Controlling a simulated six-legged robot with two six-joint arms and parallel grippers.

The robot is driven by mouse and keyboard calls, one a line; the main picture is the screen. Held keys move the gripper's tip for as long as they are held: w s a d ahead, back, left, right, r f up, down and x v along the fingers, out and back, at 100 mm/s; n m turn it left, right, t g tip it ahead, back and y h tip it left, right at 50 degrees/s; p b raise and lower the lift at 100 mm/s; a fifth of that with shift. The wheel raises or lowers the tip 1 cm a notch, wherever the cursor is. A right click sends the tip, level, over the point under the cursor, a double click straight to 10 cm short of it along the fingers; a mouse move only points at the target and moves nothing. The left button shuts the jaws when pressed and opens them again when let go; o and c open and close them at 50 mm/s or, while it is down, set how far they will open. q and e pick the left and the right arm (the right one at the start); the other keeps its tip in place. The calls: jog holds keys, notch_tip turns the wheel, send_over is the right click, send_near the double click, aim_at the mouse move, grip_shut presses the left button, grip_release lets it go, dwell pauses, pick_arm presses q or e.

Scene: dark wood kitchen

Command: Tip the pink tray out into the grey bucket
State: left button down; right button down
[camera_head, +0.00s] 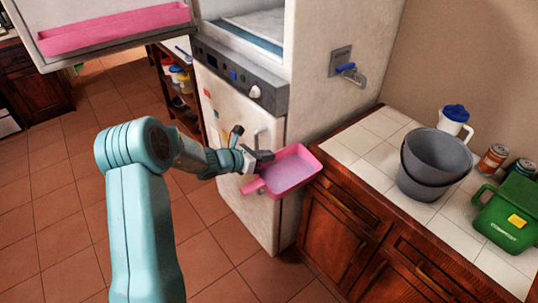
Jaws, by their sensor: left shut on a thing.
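The pink tray (288,174) is a shallow rectangular pan with a short handle tab at its near left. My left gripper (262,160) is shut on the tray at its left side and holds it in the air beside the counter's left edge. The tray looks about level. Its inside is paler pink, and I cannot tell what lies in it. The grey bucket (437,152) stands upright on the tiled counter to the right, apart from the tray; it looks like one bucket nested in another. My right gripper is not in view.
A white fridge (245,135) stands behind the tray, its upper door open at top left with a pink door shelf (115,32). A white jug (453,120), jars (492,159) and a green compost bin (510,214) stand around the bucket. The counter left of the bucket is clear.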

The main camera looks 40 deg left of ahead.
pick_arm(q)
jog(key=s+d+f+m+g+h, duration=0.1)
jog(key=s+d+m+h, duration=0.3)
jog(key=d, duration=0.8)
jog(key=s+d+m+g+h, duration=0.4)
jog(key=s+d, duration=0.3)
jog(key=d, duration=0.5)
jog(key=shift+d+f, duration=0.3)
jog(key=shift+f, duration=0.1)
jog(key=shift+a, duration=0.1)
